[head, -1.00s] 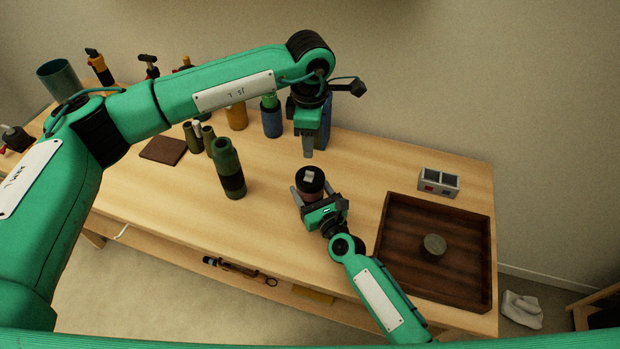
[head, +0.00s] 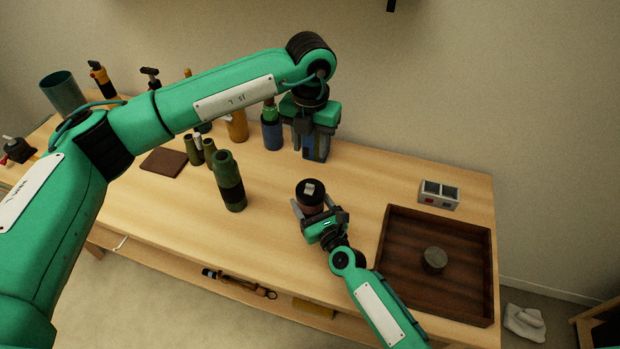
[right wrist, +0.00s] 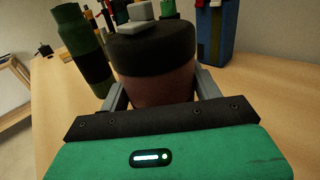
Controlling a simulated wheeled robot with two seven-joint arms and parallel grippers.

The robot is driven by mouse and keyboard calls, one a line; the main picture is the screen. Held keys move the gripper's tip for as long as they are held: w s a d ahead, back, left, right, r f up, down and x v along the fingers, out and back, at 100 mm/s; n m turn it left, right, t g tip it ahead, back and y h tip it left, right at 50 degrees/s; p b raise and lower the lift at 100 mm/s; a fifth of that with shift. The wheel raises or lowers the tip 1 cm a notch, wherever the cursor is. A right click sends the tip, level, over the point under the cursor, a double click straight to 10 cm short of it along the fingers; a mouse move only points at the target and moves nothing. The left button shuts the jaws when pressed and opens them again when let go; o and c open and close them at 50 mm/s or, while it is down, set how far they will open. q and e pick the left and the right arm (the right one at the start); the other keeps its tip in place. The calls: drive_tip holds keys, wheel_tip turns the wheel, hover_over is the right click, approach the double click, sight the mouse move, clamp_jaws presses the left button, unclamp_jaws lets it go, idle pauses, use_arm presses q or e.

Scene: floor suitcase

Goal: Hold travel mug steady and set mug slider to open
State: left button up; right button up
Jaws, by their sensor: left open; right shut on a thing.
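The travel mug (head: 312,208) stands on the table, reddish-brown with a black lid (head: 304,197). A light grey slider (head: 309,187) sits on top of the lid. In the right wrist view the mug body (right wrist: 155,88), lid (right wrist: 150,52) and slider (right wrist: 140,22) fill the upper middle. My right gripper (head: 318,213) is shut on the mug body, one finger on each side, below the lid. My left gripper (head: 311,146) is open and empty, pointing down behind the mug and apart from it. It partly covers a blue container (head: 311,153).
A green cylinder (head: 229,180) stands left of the mug. Binoculars (head: 194,150), a brown pad (head: 164,161) and a blue bottle (head: 272,133) are farther back. A brown tray (head: 405,270) with a round grey piece (head: 433,260) and a grey box (head: 439,194) are at right.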

sight(310, 185)
use_arm(q)
drive_tip(key=shift+n, duration=0.3)
wheel_tip(310, 185, down, 12)
idle(0.3)
clamp_jaws()
